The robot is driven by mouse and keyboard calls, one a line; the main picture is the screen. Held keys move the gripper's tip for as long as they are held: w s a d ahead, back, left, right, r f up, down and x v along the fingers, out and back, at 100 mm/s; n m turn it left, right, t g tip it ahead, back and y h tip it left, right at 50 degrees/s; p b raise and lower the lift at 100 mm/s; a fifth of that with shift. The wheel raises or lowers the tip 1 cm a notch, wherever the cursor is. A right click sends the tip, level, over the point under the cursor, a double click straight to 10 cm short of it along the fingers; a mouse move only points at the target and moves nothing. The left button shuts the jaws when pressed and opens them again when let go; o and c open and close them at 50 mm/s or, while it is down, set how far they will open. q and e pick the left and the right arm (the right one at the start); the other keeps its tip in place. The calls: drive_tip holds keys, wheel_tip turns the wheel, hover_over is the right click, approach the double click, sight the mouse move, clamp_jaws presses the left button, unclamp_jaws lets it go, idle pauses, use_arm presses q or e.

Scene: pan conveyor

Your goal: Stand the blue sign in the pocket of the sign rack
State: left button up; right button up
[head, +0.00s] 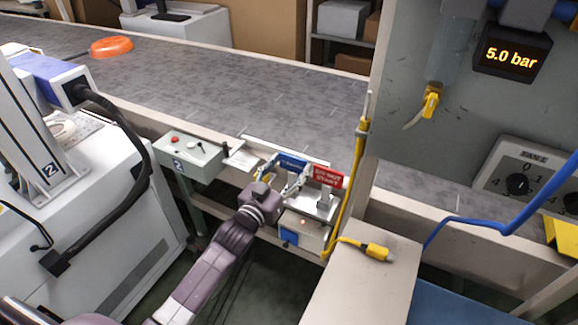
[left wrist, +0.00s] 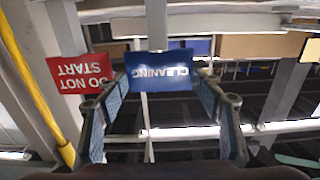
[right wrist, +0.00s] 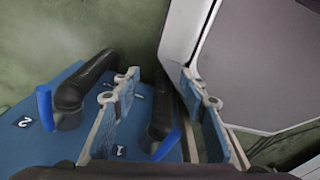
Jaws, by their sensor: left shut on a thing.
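The blue sign (head: 292,161) is at my left gripper (head: 283,180), which is shut on it near the conveyor's front edge. In the left wrist view the blue sign (left wrist: 160,71) reads "CLEANING", upside down, between the two fingers. The sign rack (head: 320,203) is a grey holder on the conveyor's front side, just right of the gripper. A red "DO NOT START" sign (head: 328,176) stands in it. The rack's free pocket is hidden or too small to tell. My right gripper (right wrist: 162,108) is open and empty in its wrist view.
A yellow pole (head: 350,190) stands close right of the rack. A control box (head: 190,156) with buttons is to the left. An orange pan (head: 112,46) lies on the belt.

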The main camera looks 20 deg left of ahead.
use_arm(q)
drive_tip(key=o, duration=1.6)
drive_tip(key=shift+o, duration=0.2)
drive_tip(key=s+a, duration=0.1)
drive_tip(key=s, duration=1.1)
drive_tip(key=shift+a, duration=0.35)
